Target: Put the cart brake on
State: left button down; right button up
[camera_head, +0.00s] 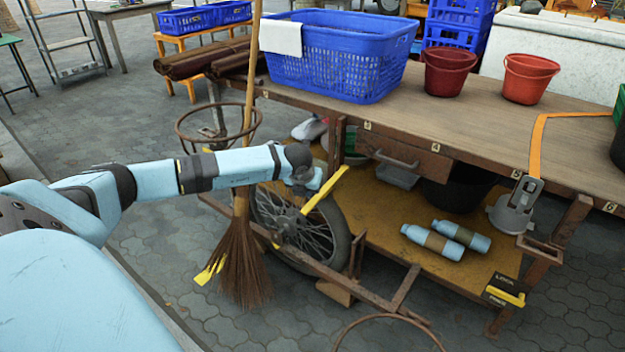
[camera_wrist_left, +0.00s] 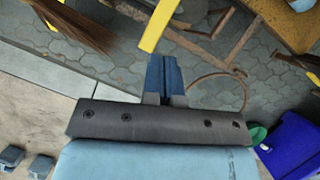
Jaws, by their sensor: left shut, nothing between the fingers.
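The cart (camera_head: 440,110) has a wooden top and a spoked wheel (camera_head: 345,235) below its left end. A yellow lever (camera_head: 325,192) slants across the wheel, its upper end up and to the right; it looks like the brake lever. My left gripper (camera_head: 314,182) is beside the lever's upper part, its fingers partly hidden by my wrist. In the left wrist view, the gripper's fingers (camera_wrist_left: 163,75) are together and empty, and the yellow lever (camera_wrist_left: 160,25) shows just beyond their tips. I cannot tell whether they touch. My right gripper is out of view.
A broom (camera_head: 242,255) stands in front of the wheel's left side, close to my forearm. A blue basket (camera_head: 335,60) and red buckets (camera_head: 450,72) stand on the cart top. Two bottles (camera_head: 432,242) lie on the lower shelf. A labelled yellow-handled part (camera_head: 507,290) is at the lower right.

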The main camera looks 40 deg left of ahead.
pick_arm(q)
jog(key=p+v, duration=0.3)
jog(key=v, duration=0.9)
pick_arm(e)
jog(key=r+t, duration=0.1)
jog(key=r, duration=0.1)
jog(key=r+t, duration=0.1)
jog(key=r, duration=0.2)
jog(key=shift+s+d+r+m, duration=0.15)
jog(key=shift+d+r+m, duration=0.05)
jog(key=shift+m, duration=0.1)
pick_arm(q)
jog(key=shift+w, duration=0.15)
